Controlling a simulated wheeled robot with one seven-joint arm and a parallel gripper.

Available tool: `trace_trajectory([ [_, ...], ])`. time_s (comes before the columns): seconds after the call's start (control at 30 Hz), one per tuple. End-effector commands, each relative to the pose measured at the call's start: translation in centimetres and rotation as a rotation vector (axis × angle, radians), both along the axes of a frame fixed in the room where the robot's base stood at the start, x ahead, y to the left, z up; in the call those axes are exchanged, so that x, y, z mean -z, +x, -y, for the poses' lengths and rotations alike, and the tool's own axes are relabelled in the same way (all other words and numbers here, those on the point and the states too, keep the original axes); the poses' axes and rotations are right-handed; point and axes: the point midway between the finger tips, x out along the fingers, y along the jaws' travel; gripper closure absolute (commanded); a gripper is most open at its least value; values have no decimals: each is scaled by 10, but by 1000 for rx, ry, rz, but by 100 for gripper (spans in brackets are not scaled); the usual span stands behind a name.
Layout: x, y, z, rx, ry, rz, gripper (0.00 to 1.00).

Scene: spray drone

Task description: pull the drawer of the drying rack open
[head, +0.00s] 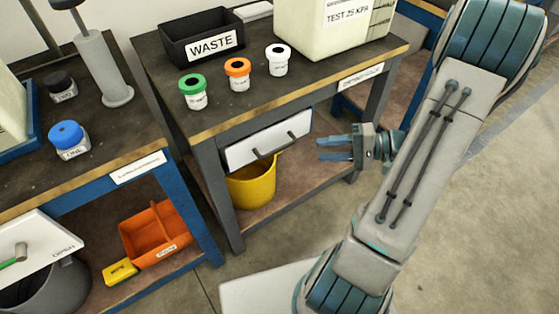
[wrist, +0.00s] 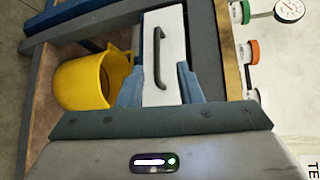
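The white drawer front (head: 250,150) sits under the top of the middle bench and appears closed. Its dark bar handle (head: 283,145) runs across the front. My gripper (head: 320,148) is to the right of the drawer in the head view, with its two blue fingers apart and empty. In the wrist view, which is turned sideways, the drawer front (wrist: 176,35) is ahead and the handle (wrist: 157,60) lies between the lines of my open fingers (wrist: 160,82). I cannot tell how large the gap to the handle is; in the head view they are apart.
A yellow bucket (head: 250,188) stands on the shelf below the drawer. On the bench top are a black waste bin (head: 180,45), green (head: 193,92), orange (head: 237,74) and white (head: 278,60) jars, and a large pale container (head: 325,35). The floor (head: 480,190) at right is clear.

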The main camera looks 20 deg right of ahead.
Motion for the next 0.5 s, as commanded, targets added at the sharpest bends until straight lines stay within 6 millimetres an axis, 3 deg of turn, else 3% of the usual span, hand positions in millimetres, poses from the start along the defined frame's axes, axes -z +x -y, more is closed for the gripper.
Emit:
trace_trajectory([
  [0.03,14,1,7,32,21,17,68],
  [0.23,20,7,12,77,49,55,68],
  [0.5,28,28,-31,71,48,54,68],
])
